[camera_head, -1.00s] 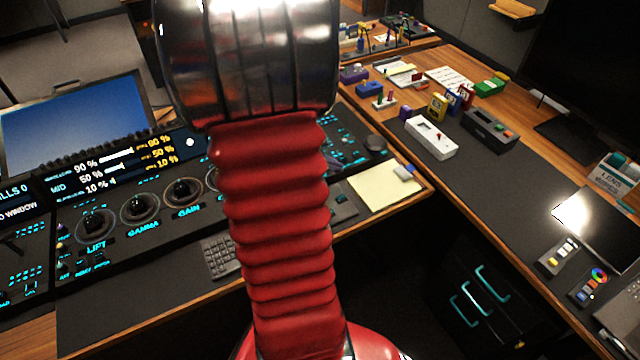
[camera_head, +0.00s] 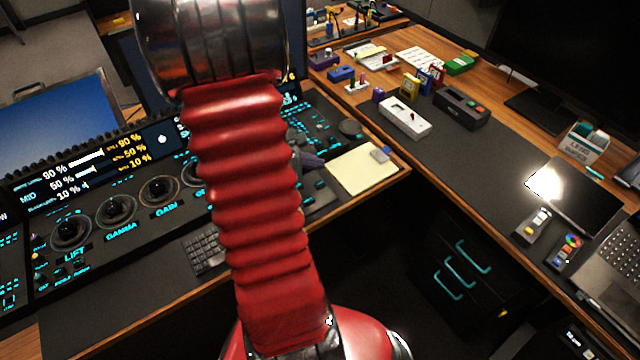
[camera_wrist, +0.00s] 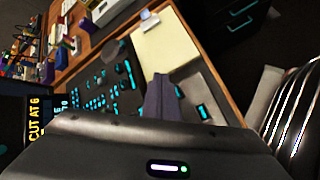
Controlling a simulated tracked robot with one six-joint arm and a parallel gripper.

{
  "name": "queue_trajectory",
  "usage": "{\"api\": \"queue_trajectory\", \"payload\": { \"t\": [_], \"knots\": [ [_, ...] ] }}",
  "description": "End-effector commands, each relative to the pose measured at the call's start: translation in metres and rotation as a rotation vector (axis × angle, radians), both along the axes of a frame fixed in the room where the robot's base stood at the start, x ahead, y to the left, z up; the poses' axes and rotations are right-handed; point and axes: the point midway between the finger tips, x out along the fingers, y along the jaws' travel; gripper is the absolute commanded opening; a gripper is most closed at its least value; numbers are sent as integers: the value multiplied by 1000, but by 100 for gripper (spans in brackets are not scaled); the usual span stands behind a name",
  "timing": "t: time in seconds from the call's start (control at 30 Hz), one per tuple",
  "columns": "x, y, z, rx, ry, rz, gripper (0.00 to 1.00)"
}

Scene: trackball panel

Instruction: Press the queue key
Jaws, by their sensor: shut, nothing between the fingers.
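The trackball panel has dark keys with cyan marks (camera_head: 312,125), partly hidden behind my red arm in the head view. These keys also show in the wrist view (camera_wrist: 100,90). A small dark pad with cyan keys (camera_head: 318,196) sits right of my arm; one cyan key shows close to the fingers in the wrist view (camera_wrist: 203,112). No label is readable, so I cannot tell which is the queue key. My gripper (camera_wrist: 162,82) is shut and empty, pointing at the desk between these keys and the pad. Its tip shows just right of my arm (camera_head: 312,161). Contact cannot be told.
A pale yellow note sheet (camera_head: 362,170) lies right of the panel, with a small grey-blue block (camera_head: 380,154) on it. A dark round knob (camera_head: 350,128) stands behind it. A keypad (camera_head: 204,252) lies in front. A side desk holds a white box (camera_head: 405,118).

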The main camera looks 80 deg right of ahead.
Motion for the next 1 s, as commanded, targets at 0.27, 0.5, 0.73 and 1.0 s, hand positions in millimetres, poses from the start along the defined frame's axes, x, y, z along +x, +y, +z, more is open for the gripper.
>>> {"api": "queue_trajectory", "payload": {
  "t": [0.27,0.5,0.73,1.0],
  "knots": [
    [0,1,-31,4,2,1,0],
    [0,0,-49,2,1,1,0],
    [0,0,-53,0,-1,0,0],
    [0,0,-53,0,-1,0,0]
  ]
}}
